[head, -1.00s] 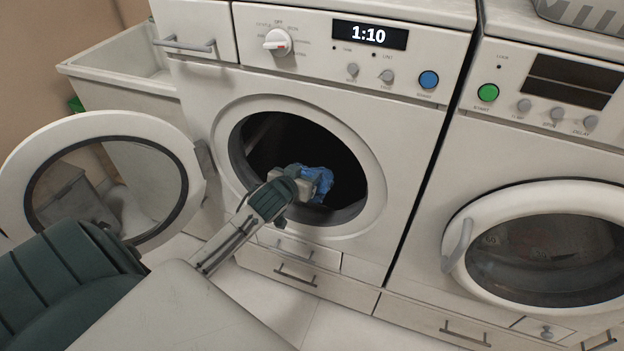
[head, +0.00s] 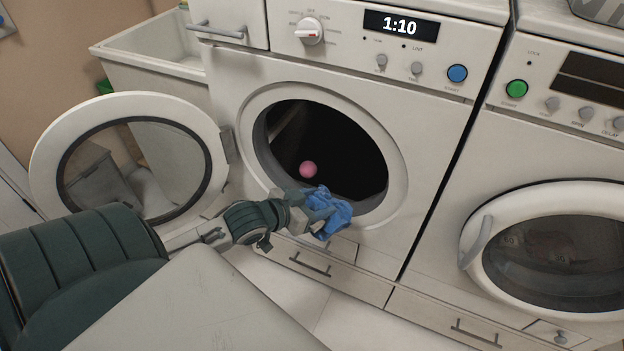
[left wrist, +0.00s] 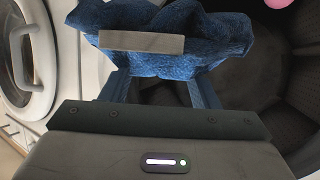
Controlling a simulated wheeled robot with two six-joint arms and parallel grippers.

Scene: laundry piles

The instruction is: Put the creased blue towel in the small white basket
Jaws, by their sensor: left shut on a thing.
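The creased blue towel (head: 329,211) is bunched in my left gripper (head: 306,212), which is shut on it. In the head view they are at the lower front of the open washer's round opening. The towel also fills the upper part of the left wrist view (left wrist: 200,40), with a grey finger (left wrist: 142,42) across it and the dark drum behind. The small white basket cannot be made out in these frames. My right gripper is not in view.
The open washer (head: 400,150) has its round door (head: 45,160) swung out to the left. A pink ball (head: 308,169) shows inside the drum. A second machine (head: 500,170) with its door shut stands on the right. A white sink (head: 140,50) is at the back left.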

